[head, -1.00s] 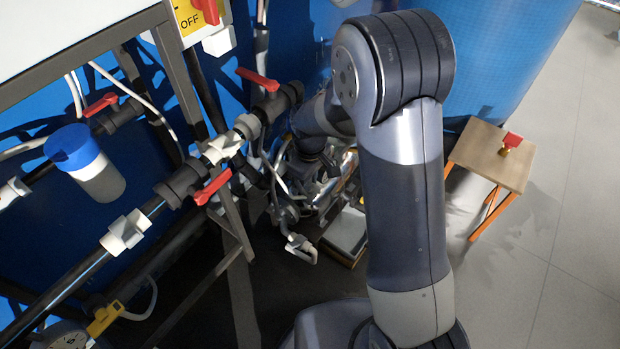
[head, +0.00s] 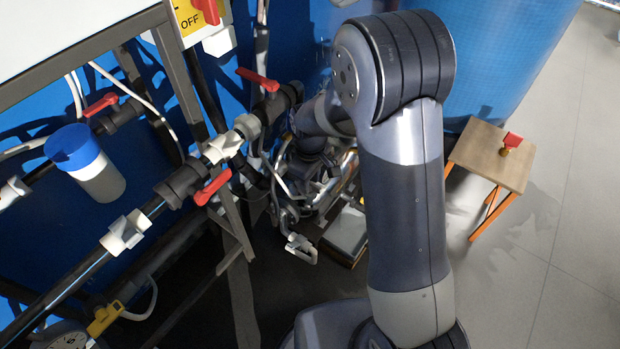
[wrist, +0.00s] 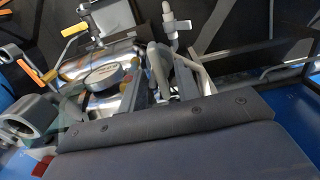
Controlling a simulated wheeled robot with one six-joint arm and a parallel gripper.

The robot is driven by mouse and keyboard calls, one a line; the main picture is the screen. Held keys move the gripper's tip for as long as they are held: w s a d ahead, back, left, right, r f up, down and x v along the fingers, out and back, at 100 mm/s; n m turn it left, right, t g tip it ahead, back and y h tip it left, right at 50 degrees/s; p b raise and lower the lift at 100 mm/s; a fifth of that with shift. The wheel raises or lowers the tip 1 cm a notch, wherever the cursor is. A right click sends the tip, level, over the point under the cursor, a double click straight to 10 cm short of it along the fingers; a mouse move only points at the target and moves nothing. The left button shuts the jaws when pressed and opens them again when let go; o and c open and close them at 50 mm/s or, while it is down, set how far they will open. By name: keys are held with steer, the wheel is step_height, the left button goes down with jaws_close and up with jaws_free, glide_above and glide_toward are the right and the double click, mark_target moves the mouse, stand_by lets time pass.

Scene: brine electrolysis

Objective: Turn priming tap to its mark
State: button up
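Several taps with red levers show in the head view. One upper red-lever tap (head: 258,80) is at the top of the slanted dark pipe, one lower red-lever tap (head: 212,188) sits below the white union, and another red-lever tap (head: 101,105) is at left. I cannot tell which is the priming tap. The wrist view shows an orange lever (wrist: 27,64) at left and a yellow lever (wrist: 76,28) near the top. My arm reaches down left behind its own elbow, right of the pipes, among grey hoses and metal parts.
A dark pipe frame (head: 237,285) and a white-and-blue canister (head: 88,165) stand at left. A large blue tank (head: 500,50) is behind. A small wooden stool (head: 487,160) holds a red-handled object (head: 512,141). The floor (head: 560,290) at right is clear.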

step_height(320, 180, up, 11)
steer(key=p, duration=0.1)
stand_by(0.3)
steer(key=shift+f, duration=0.15)
step_height(320, 180, down, 11)
steer(key=shift+r+b, duration=0.2)
steer(key=shift+b, duration=0.35)
steer(key=shift+f, duration=0.15)
